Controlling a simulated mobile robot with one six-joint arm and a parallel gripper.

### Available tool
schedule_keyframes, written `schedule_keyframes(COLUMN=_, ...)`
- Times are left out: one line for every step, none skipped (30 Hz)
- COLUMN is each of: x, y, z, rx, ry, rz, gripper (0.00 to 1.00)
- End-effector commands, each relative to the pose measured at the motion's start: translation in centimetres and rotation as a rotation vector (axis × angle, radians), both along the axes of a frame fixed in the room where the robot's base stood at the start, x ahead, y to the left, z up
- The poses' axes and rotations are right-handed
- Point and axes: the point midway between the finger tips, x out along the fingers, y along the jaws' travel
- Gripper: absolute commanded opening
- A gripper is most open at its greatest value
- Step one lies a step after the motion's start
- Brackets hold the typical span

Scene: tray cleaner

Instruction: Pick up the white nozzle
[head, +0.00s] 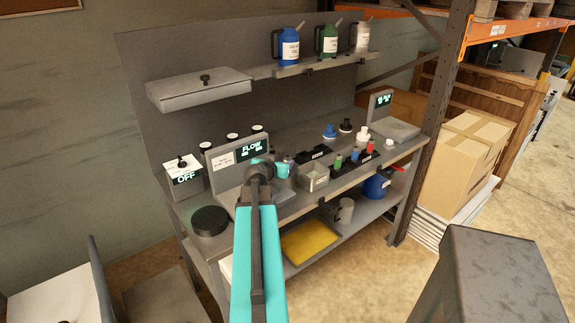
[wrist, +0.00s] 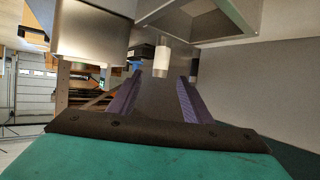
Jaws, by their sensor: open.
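A white nozzle-like piece (head: 362,133) stands on the workbench at the right, beside a blue one (head: 329,131) and a black one (head: 346,125). My gripper (wrist: 161,78) is open, its two purple-grey fingers apart. A short white cylinder (wrist: 163,62) shows beyond the gap between the fingers, not visibly held. I cannot tell whether it is the white nozzle. In the head view my teal arm reaches over the bench's front left, and its end is near the FLOW unit (head: 236,157), well left of the white piece. The fingertips are not clear there.
A small metal bin (head: 313,177) and a dark rack with coloured bottles (head: 353,160) stand right of the arm's end. A grey lidded box (head: 200,92) overhangs the bench at the left. A display unit with a flat plate (head: 397,128) stands at the right end.

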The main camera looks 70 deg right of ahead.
Motion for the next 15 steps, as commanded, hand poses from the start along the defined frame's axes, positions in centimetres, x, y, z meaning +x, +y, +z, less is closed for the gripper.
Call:
schedule_keyframes(x=0.0, y=-0.6, z=0.0, rx=0.001, ry=0.000, rz=-0.001, gripper=0.45)
schedule_keyframes(x=0.0, y=-0.8, z=-0.1, rx=0.001, ry=0.000, rz=-0.001, gripper=0.45)
schedule_keyframes(x=0.1, y=-1.1, z=-0.2, rx=0.001, ry=0.000, rz=-0.001, gripper=0.45)
schedule_keyframes(x=0.1, y=-1.4, z=-0.2, rx=0.001, ry=0.000, rz=-0.001, gripper=0.45)
schedule_keyframes(x=0.1, y=-1.7, z=-0.3, rx=0.001, ry=0.000, rz=-0.001, gripper=0.45)
schedule_keyframes(x=0.1, y=-2.0, z=-0.5, rx=0.001, ry=0.000, rz=-0.001, gripper=0.45)
schedule_keyframes(x=0.1, y=-2.3, z=-0.6, rx=0.001, ry=0.000, rz=-0.001, gripper=0.45)
schedule_keyframes(x=0.1, y=-2.6, z=-0.7, rx=0.002, ry=0.000, rz=-0.001, gripper=0.45)
schedule_keyframes(x=0.1, y=-2.9, z=-0.9, rx=0.001, ry=0.001, rz=-0.002, gripper=0.45)
schedule_keyframes(x=0.1, y=-3.1, z=-1.0, rx=0.001, ry=0.000, rz=-0.001, gripper=0.45)
schedule_keyframes(x=0.1, y=-3.3, z=-1.1, rx=0.001, ry=0.000, rz=-0.001, gripper=0.45)
schedule_keyframes(x=0.1, y=-3.6, z=-1.2, rx=0.000, ry=0.000, rz=-0.001, gripper=0.45)
schedule_keyframes(x=0.1, y=-3.7, z=-1.3, rx=0.000, ry=-0.001, rz=0.000, gripper=0.45)
schedule_keyframes(x=0.2, y=-3.9, z=-1.3, rx=0.000, ry=-0.001, rz=0.000, gripper=0.45)
schedule_keyframes(x=0.2, y=-4.0, z=-1.4, rx=0.000, ry=-0.001, rz=0.000, gripper=0.45)
